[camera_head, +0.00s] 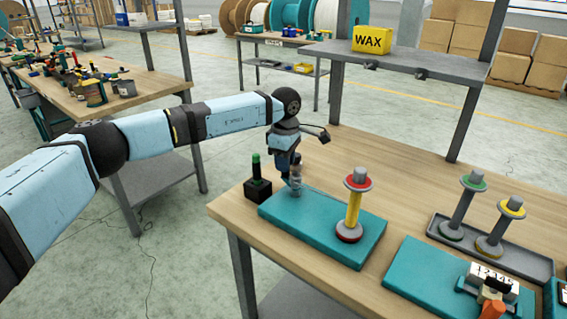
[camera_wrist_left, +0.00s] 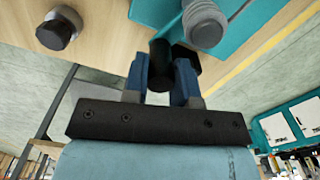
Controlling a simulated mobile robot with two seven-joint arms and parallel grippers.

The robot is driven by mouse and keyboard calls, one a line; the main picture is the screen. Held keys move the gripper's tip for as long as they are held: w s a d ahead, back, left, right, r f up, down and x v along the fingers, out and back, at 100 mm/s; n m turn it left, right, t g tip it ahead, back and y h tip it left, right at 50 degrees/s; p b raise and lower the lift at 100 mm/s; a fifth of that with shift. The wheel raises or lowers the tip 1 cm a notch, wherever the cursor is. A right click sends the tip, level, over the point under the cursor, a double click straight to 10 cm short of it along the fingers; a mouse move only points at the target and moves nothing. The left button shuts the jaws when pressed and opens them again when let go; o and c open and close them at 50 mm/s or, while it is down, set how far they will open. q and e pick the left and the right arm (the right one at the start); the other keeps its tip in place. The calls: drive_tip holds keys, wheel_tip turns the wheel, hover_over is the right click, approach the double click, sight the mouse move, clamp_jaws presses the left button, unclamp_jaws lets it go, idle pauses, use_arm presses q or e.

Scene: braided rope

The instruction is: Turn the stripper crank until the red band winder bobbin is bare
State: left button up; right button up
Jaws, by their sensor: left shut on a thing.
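The red-flanged bobbin (camera_head: 353,207) stands upright on the teal stripper base (camera_head: 330,246); yellow material covers its core between grey-and-red ends. My left gripper (camera_head: 293,168) points down at the left part of that base, beside a grey ribbed post (camera_head: 295,188). In the left wrist view, the blue fingers of my left gripper (camera_wrist_left: 161,75) are shut on a black upright crank handle (camera_wrist_left: 160,62). The grey ribbed post (camera_wrist_left: 205,24) shows just beyond it. The crank arm is mostly hidden by my gripper. My right gripper is not in view.
A black block with a green-topped peg (camera_head: 257,182) stands left of the base. At right, a grey tray (camera_head: 530,262) holds a green-flanged bobbin (camera_head: 463,205) and a yellow-flanged bobbin (camera_head: 502,226), both with grey cores. A teal counter unit (camera_head: 425,278) sits in front. A shelf carries a yellow WAX box (camera_head: 371,39).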

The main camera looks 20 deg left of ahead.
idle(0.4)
use_arm(q)
drive_tip(key=o, duration=0.9)
wheel_tip(320, 180, up, 14)
drive_tip(key=shift+f, duration=0.1)
